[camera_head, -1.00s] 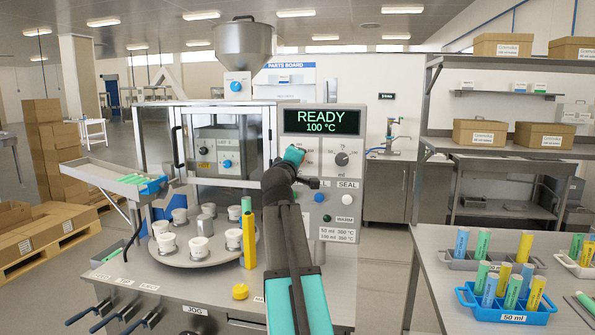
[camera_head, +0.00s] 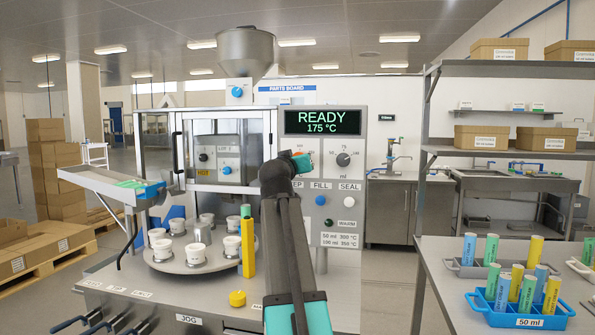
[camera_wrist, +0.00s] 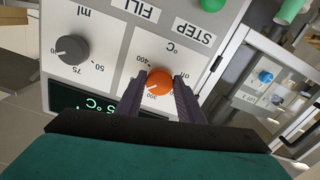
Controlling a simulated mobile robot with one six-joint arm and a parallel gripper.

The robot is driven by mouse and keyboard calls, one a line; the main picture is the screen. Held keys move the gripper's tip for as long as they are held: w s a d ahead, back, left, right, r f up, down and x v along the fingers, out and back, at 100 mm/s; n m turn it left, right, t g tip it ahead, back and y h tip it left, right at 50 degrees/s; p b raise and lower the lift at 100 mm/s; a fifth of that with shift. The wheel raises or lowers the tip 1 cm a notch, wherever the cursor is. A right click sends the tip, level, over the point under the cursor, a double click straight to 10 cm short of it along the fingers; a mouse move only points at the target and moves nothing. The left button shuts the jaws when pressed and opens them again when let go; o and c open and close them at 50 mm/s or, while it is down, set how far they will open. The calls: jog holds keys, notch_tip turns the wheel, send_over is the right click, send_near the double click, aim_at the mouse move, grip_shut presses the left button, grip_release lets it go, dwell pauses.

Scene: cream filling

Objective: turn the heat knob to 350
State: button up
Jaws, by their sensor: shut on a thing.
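The orange heat knob (camera_wrist: 159,83) sits on the control panel under the °C mark, with 300 and 400 printed around it in the wrist view. My gripper (camera_wrist: 160,92) is shut on the knob, one dark finger on each side. The knob has a white pointer line. In the head view my gripper (camera_head: 300,162) is at the panel and hides most of the knob. The display (camera_head: 322,122) reads READY and 175 °C. Part of it also shows in the wrist view (camera_wrist: 95,102).
A grey ml knob (camera_head: 343,159) sits right of the heat knob. STEP, FILL and SEAL labels and a blue button (camera_head: 320,200) lie below.

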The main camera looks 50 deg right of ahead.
jog(key=shift+f+m+b, duration=0.15)
jog(key=shift+m+b, duration=0.6)
jog(key=shift+m, duration=0.45)
jog(key=o, duration=1)
jog(key=shift+o, duration=0.2)
jog(key=shift+a, duration=0.1)
jog(key=v, duration=1.3)
jog(key=shift+s+a+p, duration=0.2)
jog(key=shift+a+p, duration=0.1)
